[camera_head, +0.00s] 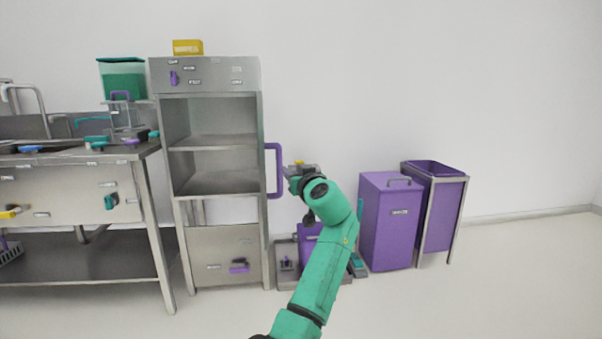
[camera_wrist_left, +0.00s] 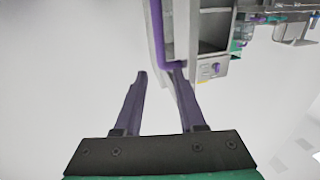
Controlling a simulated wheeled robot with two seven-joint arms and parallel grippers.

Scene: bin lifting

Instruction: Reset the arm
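My left arm (camera_head: 322,270) reaches up from the bottom middle of the head view. My left gripper (camera_head: 298,170) is at its far end, just right of the purple side handle (camera_head: 279,170) of the grey cabinet (camera_head: 220,225). In the left wrist view my left gripper (camera_wrist_left: 158,76) shows two dark purple fingers spread apart, with nothing between them that I can see. The purple handle (camera_wrist_left: 157,35) shows just beyond the fingertips; I cannot tell whether they touch. My right gripper is in neither view.
A purple lidded bin (camera_head: 388,225) and a purple bin in a metal frame (camera_head: 446,210) stand right of my arm. Low items on a grey base (camera_head: 286,250) are partly hidden behind it. A metal table (camera_head: 80,205) stands left. Floor at right is clear.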

